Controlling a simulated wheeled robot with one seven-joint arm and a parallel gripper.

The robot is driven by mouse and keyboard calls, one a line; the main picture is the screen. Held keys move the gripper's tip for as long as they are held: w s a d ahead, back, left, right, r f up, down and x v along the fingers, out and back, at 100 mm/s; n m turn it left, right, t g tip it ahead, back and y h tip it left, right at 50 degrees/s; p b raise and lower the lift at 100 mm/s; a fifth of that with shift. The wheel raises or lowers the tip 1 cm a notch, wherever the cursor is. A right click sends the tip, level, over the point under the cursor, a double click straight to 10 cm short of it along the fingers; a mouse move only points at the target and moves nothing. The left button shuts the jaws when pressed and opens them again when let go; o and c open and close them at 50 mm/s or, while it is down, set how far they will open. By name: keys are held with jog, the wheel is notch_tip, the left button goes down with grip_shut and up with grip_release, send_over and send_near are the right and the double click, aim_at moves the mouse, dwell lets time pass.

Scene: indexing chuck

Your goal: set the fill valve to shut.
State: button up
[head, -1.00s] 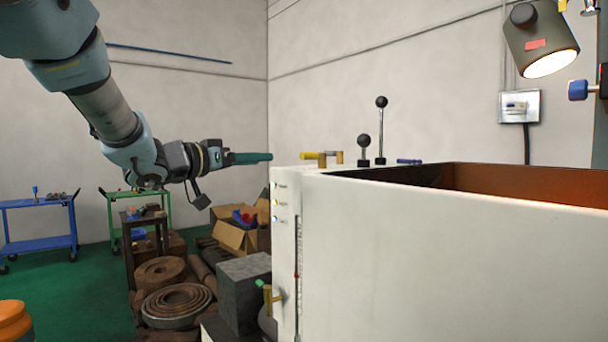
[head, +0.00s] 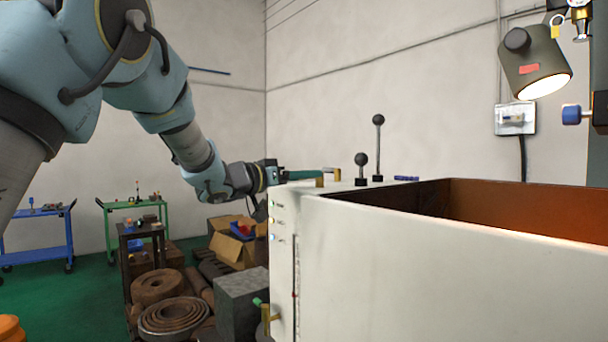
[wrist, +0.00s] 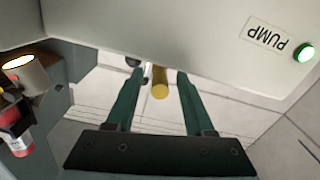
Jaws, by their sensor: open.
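A yellow lever handle (wrist: 160,88) shows end-on in the wrist view, between the two green fingers of my gripper (wrist: 155,76). The fingers are apart, with a gap on each side of the handle. In the head view my gripper (head: 312,174) is over the top left corner of the white machine (head: 400,258), at the brass-coloured fitting (head: 337,174) of this lever. The fingers hide most of the handle there. No label naming the fill valve is readable, so I cannot tell which handle it is.
Two black ball-topped levers (head: 378,135) stand just right of the gripper, with a blue handle (head: 406,178) beyond. A green-handled valve (head: 264,308) is low on the machine's left side. A lamp (head: 535,68) hangs upper right.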

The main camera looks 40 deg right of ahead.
grip_shut()
dwell(0.4)
dwell(1.0)
